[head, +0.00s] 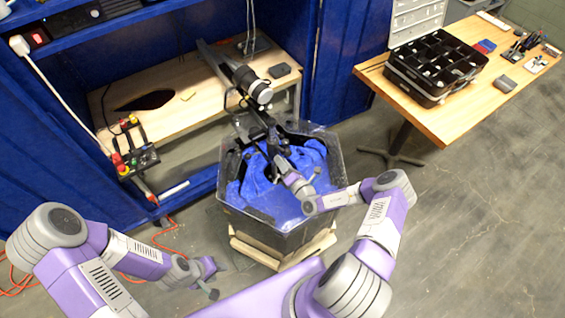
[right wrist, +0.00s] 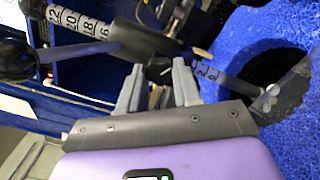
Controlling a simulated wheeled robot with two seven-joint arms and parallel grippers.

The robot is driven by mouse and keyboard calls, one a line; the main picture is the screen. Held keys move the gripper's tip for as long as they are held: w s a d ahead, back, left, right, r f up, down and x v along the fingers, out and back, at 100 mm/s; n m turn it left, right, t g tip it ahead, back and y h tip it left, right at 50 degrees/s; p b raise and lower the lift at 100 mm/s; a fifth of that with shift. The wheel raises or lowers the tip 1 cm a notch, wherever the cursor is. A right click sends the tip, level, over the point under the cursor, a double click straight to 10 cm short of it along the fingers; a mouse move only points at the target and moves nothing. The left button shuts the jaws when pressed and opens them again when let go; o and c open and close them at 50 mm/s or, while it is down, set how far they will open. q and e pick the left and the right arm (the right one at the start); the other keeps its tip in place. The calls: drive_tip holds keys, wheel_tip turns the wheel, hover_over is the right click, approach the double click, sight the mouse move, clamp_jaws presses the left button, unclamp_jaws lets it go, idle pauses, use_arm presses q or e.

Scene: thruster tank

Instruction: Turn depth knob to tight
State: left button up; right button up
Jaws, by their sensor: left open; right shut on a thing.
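A rod with a numbered scale (right wrist: 80,22) runs across the right wrist view and passes through a dark collar (right wrist: 145,42). My right gripper (right wrist: 157,68) has its two grey fingers on either side of a small dark part below this collar, which looks like the depth knob (right wrist: 158,74). Most of that part is hidden, and I cannot read its tight or loose setting. In the head view my right gripper (head: 274,153) reaches over the tank (head: 233,202) to the thruster mount. My left gripper (head: 219,280) is open and empty, in front of the tank at lower left.
The tank has a blue inside and stands on a wooden base (head: 265,258). Behind it is a wooden bench (head: 170,110) with a control box (head: 138,160) at its left. A table (head: 463,118) at right holds a black organizer case (head: 436,67). Orange cable lies at left.

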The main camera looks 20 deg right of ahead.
drive_tip(key=shift+m, duration=5.1)
drive_tip(key=o, duration=1.1)
drive_tip(key=shift+c, duration=0.2)
drive_tip(key=shift+s+d+r, duration=0.1)
drive_tip(key=shift+s+d, duration=0.05)
drive_tip(key=shift+s, duration=1.1)
drive_tip(key=shift+s+d+f, duration=0.1)
drive_tip(key=shift+s+d, duration=0.1)
drive_tip(key=shift+s, duration=1.1)
drive_tip(key=shift+s+d+r, duration=0.1)
drive_tip(key=shift+s+d, duration=0.05)
drive_tip(key=shift+s, duration=1.1)
